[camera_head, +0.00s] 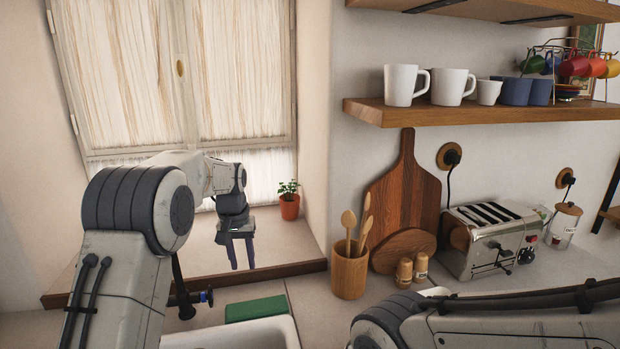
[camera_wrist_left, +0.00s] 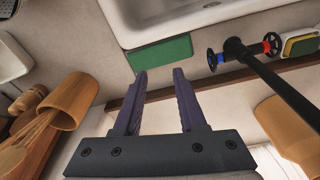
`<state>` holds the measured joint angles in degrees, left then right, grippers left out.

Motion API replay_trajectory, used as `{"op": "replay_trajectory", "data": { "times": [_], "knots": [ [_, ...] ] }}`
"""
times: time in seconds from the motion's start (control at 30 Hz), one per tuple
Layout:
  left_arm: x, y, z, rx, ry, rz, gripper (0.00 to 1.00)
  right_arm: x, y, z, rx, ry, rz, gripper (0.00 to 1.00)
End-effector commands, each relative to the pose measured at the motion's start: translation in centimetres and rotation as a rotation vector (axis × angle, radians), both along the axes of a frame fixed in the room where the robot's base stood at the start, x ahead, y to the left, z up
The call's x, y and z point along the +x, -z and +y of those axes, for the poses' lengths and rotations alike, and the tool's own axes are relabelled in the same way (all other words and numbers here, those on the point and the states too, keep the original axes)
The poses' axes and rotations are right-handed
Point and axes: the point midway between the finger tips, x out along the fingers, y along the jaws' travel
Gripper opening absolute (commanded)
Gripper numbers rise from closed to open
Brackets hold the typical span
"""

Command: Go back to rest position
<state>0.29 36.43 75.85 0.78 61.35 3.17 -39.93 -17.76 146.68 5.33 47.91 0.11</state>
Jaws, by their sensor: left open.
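My left arm rises from the bottom left of the head view and bends over toward the window. My left gripper (camera_head: 240,266) points down in front of the window sill, with its two fingers apart and nothing between them. In the left wrist view, its dark fingers (camera_wrist_left: 160,75) are spread and empty above the counter. My right arm (camera_head: 480,320) lies across the bottom right of the head view, and its gripper is out of the frame.
A sink (camera_head: 250,338) with a green block (camera_head: 256,308) and a faucet (camera_head: 190,298) stand below. A utensil holder (camera_head: 349,276), cutting board (camera_head: 408,190) and toaster (camera_head: 490,240) line the wall. A shelf (camera_head: 470,113) holds mugs. A potted plant (camera_head: 289,206) stands on the sill.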

Motion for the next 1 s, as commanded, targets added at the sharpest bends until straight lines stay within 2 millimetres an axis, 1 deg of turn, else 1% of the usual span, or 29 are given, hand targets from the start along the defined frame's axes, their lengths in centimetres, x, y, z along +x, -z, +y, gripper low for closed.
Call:
{"op": "replay_trajectory", "data": {
  "times": [0.03, 0.07, 0.1, 0.17, 0.2, 0.27, 0.3, 0.37, 0.4, 0.5, 0.6, 0.7, 0.77, 0.83, 1.0],
  "knots": [
    [-2.5, -1.0, -3.5, -0.006, 0.066, 0.001, 0.40, 0.0, 0.3, 0.0, 0.000, 0.000, 0.000, 0.50],
    [-4.1, -1.5, -5.2, -0.008, 0.102, 0.005, 0.40, 0.0, 0.4, 0.0, 0.000, 0.000, 0.000, 0.50],
    [-6.3, -1.9, -7.2, -0.012, 0.148, 0.006, 0.40, 0.0, 0.5, 0.0, 0.000, 0.000, 0.000, 0.50],
    [-9.9, -2.5, -9.9, -0.017, 0.218, 0.013, 0.40, 0.0, 0.7, 0.0, 0.000, 0.000, 0.000, 0.50],
    [-12.5, -2.6, -11.5, -0.020, 0.265, 0.018, 0.40, 0.0, 0.8, 0.0, 0.000, 0.000, 0.000, 0.50],
    [-16.5, -2.8, -13.4, -0.025, 0.334, 0.023, 0.40, 0.0, 1.0, 0.0, 0.000, -0.001, 0.000, 0.50],
    [-19.3, -2.7, -14.3, -0.029, 0.380, 0.029, 0.40, 0.0, 1.1, 0.0, 0.000, -0.001, 0.000, 0.50],
    [-23.4, -2.3, -15.2, -0.031, 0.448, 0.036, 0.40, 0.0, 1.2, 0.0, 0.000, -0.001, 0.000, 0.50],
    [-26.1, -2.0, -15.6, -0.032, 0.491, 0.040, 0.40, 0.0, 1.3, 0.0, 0.000, -0.001, 0.000, 0.50],
    [-31.8, -0.9, -15.5, -0.036, 0.582, 0.051, 0.40, 0.0, 1.5, 0.0, 0.000, -0.001, 0.000, 0.50],
    [-35.8, 0.3, -14.9, -0.037, 0.650, 0.060, 0.40, 0.0, 1.7, 0.0, 0.000, -0.001, 0.000, 0.50],
    [-38.2, 1.1, -14.3, -0.037, 0.689, 0.066, 0.40, 0.0, 1.7, 0.0, 0.000, -0.001, 0.000, 0.50],
    [-38.9, 1.4, -13.9, -0.037, 0.702, 0.069, 0.40, 0.0, 1.7, 0.0, 0.000, -0.001, 0.000, 0.50],
    [-39.2, 1.5, -13.7, -0.036, 0.708, 0.071, 0.40, 0.0, 1.7, 0.0, 0.000, -0.001, 0.000, 0.50],
    [-39.2, 1.5, -13.7, -0.037, 0.706, 0.072, 0.40, 0.0, 1.7, 0.0, 0.000, -0.001, 0.000, 0.50]
  ]
}}
